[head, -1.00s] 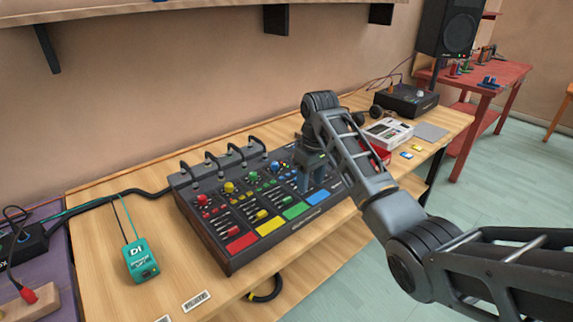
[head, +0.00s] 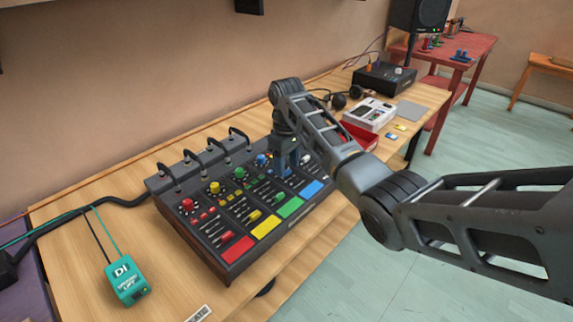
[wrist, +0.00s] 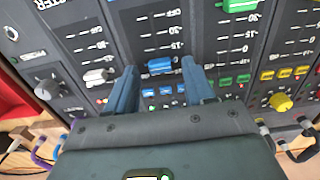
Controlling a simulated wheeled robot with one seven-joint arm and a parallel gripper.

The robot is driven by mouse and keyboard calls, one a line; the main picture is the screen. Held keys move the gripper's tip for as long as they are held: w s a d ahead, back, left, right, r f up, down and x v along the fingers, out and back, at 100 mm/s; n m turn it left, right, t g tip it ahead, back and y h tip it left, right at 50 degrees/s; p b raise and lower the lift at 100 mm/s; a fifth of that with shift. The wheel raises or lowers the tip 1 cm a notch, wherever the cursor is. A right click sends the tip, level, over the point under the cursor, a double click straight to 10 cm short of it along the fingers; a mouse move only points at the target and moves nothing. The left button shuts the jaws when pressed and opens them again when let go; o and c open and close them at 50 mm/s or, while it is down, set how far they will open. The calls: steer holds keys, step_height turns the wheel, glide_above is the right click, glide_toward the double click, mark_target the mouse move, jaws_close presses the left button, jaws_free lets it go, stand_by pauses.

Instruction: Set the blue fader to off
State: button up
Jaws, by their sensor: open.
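The blue fader (wrist: 160,66) is a small blue cap on a dark mixer (head: 226,240). In the wrist view it sits at the lower end of its scale, below the 15 mark, with the OFF mark (wrist: 170,14) at the top end. My gripper (wrist: 159,65) is open, with one finger on each side of the blue cap. I cannot tell whether the fingers touch it. In the head view my gripper (head: 287,168) is over the blue channel and hides the fader.
A white fader (wrist: 97,77) and a green fader (wrist: 238,5) flank the blue one. Coloured pads line the mixer's front, including a blue pad (head: 311,189). A teal DI box (head: 127,283) lies left. A red tray (head: 360,137) and black box (head: 384,78) stand right.

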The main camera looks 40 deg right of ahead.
steer(key=shift+f, duration=0.5)
jaws_close()
stand_by(0.3)
